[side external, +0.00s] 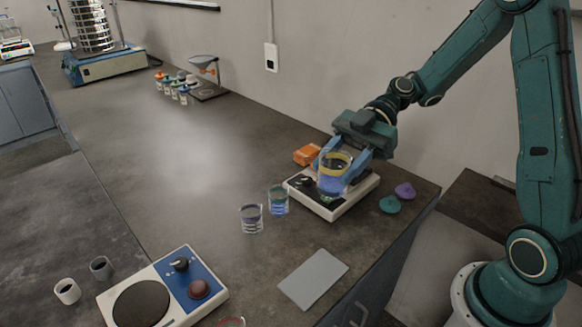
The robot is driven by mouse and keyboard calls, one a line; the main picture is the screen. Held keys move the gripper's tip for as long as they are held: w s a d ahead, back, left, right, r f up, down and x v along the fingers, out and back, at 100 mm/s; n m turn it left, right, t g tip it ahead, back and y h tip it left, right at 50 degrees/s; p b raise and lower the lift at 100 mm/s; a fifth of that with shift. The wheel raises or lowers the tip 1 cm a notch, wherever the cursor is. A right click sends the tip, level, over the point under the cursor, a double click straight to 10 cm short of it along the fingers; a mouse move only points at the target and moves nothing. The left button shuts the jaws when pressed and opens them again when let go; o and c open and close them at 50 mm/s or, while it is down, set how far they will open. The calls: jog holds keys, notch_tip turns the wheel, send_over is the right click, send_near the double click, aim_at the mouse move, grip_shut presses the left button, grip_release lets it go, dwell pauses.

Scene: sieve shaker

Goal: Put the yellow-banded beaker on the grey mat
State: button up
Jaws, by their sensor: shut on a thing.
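The yellow-banded beaker (332,184), clear with blue contents, is between the blue fingers of my gripper (343,163). My gripper is shut on it. The beaker is over the white device with a dark top (354,201); I cannot tell whether its base touches the top or hangs just above it. The grey mat (313,279) lies flat and bare near the bench's front right edge, below and left of the gripper in the picture.
Two beakers, one teal-banded (278,200) and one purple-banded (251,218), stand left of the device. An orange block (307,154) lies behind it; teal (390,204) and purple (405,190) lumps lie right. A hotplate (165,290) is front left.

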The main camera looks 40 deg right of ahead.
aim_at(336, 179)
jog(key=shift+f, duration=1.55)
jog(key=shift+f, duration=0.1)
notch_tip(336, 179, down, 16)
jog(key=shift+f, duration=1.9)
jog(key=shift+f, duration=0.1)
jog(key=o, duration=1)
jog(key=shift+d, duration=0.1)
